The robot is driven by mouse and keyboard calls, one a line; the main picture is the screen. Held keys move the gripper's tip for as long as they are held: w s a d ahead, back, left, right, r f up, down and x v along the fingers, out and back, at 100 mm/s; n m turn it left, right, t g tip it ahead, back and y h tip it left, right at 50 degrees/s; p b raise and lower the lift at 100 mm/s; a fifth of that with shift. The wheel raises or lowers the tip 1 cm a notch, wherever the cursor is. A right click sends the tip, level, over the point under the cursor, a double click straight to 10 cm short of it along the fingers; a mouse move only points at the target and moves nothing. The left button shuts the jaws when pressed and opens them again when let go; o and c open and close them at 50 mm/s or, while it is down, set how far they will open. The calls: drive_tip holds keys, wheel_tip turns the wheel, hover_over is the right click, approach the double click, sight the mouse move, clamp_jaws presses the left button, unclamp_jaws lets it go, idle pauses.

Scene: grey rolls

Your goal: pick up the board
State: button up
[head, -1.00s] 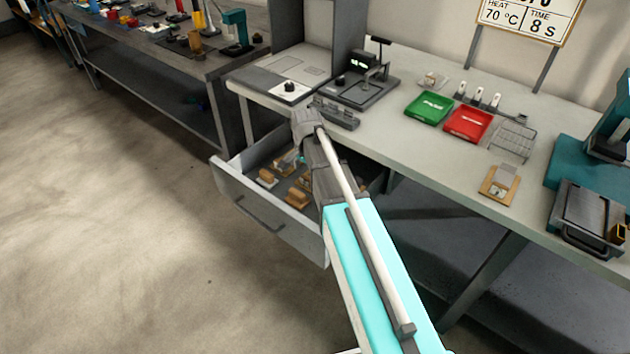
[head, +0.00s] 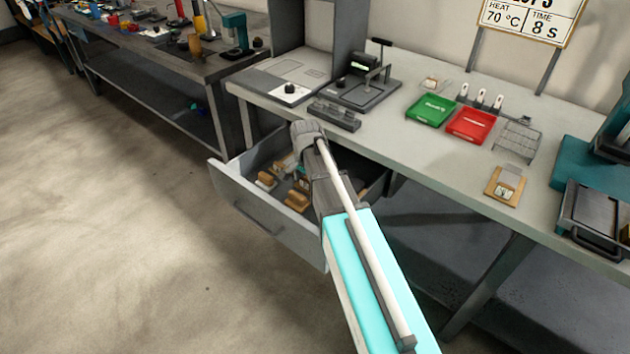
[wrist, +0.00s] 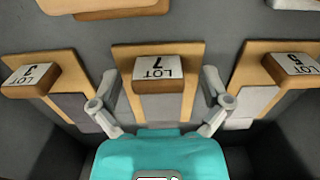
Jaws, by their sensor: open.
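Wooden boards, each with a raised labelled block and a grey patch, lie in the open drawer (head: 262,228). In the wrist view the board marked LOT 7 (wrist: 158,50) is in the middle. A LOT board (wrist: 30,80) lies to its left, and another (wrist: 290,70) lies to its right. My gripper (wrist: 160,88) is open, with one finger on each side of the LOT 7 board's lower part. I cannot tell whether the fingers touch it. In the head view my arm hides my gripper and part of the drawer.
The drawer walls close in around my gripper. The bench (head: 410,155) above holds a green tray (head: 432,110), a red tray (head: 471,126), a wire rack (head: 517,139) and a small wooden board (head: 506,184). The floor (head: 110,230) at left is clear.

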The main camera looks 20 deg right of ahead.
drive_tip(key=c, duration=1.2)
drive_tip(key=shift+r, duration=0.15)
drive_tip(key=shift+c, duration=0.2)
wheel_tip(320, 180, up, 3)
drive_tip(key=p, duration=0.3)
drive_tip(key=s+r+p, duration=0.9)
drive_tip(key=s+p, duration=0.1)
drive_tip(key=s, duration=0.4)
drive_tip(key=shift+r, duration=0.35)
drive_tip(key=shift+d, duration=0.1)
